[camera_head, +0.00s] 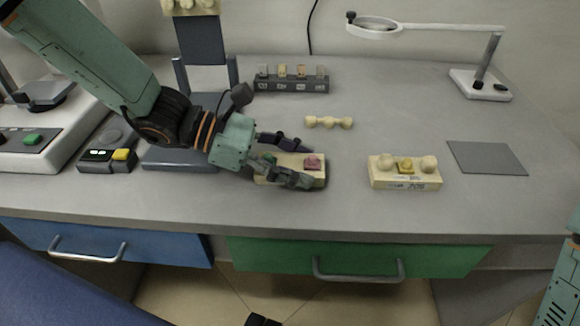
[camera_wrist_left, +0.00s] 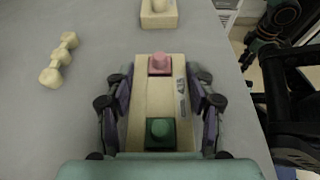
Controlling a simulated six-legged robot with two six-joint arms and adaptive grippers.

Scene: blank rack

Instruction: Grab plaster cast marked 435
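A cream plaster cast (camera_head: 290,161) with a pink piece and a green piece on top lies on the grey bench. In the left wrist view the cast (camera_wrist_left: 162,98) lies lengthwise between the fingers; the marking on its side is too small to read surely. My left gripper (camera_head: 297,161) is open around it, one finger along each long side, with narrow gaps in the wrist view. The near finger hides part of its front in the head view. A second cream cast (camera_head: 404,172), with a yellow piece and a marking like 705, lies to the right. My right gripper is not in view.
A knobbed cream piece (camera_head: 329,122) lies behind the casts. A grey rack (camera_head: 291,85) with several small pieces stands further back. A grey mat (camera_head: 487,158) and a magnifier lamp (camera_head: 480,83) are at right.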

